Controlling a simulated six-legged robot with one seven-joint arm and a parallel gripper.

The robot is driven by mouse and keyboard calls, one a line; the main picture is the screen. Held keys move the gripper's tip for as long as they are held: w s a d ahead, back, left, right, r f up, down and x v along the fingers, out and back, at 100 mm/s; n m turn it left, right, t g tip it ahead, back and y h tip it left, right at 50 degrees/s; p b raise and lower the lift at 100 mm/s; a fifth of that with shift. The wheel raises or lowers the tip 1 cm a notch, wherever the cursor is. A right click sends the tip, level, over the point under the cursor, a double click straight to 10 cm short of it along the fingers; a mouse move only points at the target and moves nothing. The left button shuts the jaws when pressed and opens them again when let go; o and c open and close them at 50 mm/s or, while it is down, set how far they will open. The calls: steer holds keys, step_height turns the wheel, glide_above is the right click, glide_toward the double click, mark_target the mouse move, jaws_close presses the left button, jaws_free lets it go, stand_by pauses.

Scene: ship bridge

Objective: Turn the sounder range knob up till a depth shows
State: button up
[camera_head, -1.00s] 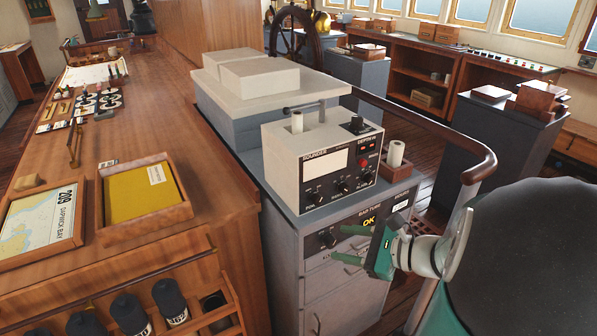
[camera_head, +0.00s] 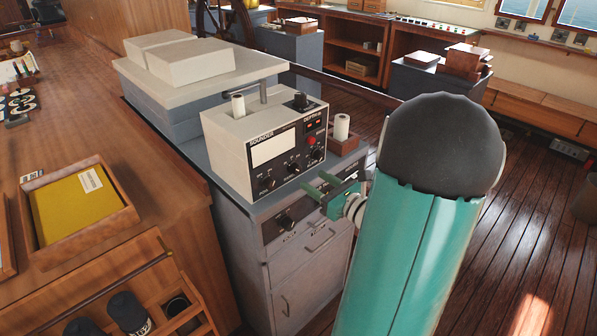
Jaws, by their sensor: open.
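The sounder (camera_head: 262,145) is a cream box with a black front panel, standing on a grey cabinet (camera_head: 235,235). Its panel has a pale blank screen (camera_head: 273,148), a small red-lit depth display (camera_head: 312,124), a red button (camera_head: 311,139) and a row of black knobs along the bottom: a left knob (camera_head: 267,183), a middle knob (camera_head: 293,167) and a right knob (camera_head: 317,154). Their labels are too small to read now. My gripper (camera_head: 318,186) is open and empty, its green fingers pointing left, just below and in front of the panel's right part. It appears apart from the knobs.
A paper roll (camera_head: 341,127) stands in a wooden holder right of the sounder. Another knob (camera_head: 286,221) is on the cabinet front below. A wooden counter with a yellow-lined tray (camera_head: 75,207) lies at left. Open plank floor (camera_head: 505,190) is at right.

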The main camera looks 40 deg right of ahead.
mark_target(299, 171)
steer(key=w, duration=0.6)
steer(key=shift+w+a, duration=0.15)
steer(key=shift+w, duration=0.1)
steer(key=c, duration=1)
steer(key=shift+m, duration=0.3)
steer(key=m, duration=0.4)
steer(key=shift+m, duration=2)
steer(key=shift+s, duration=0.1)
steer(key=o, duration=1)
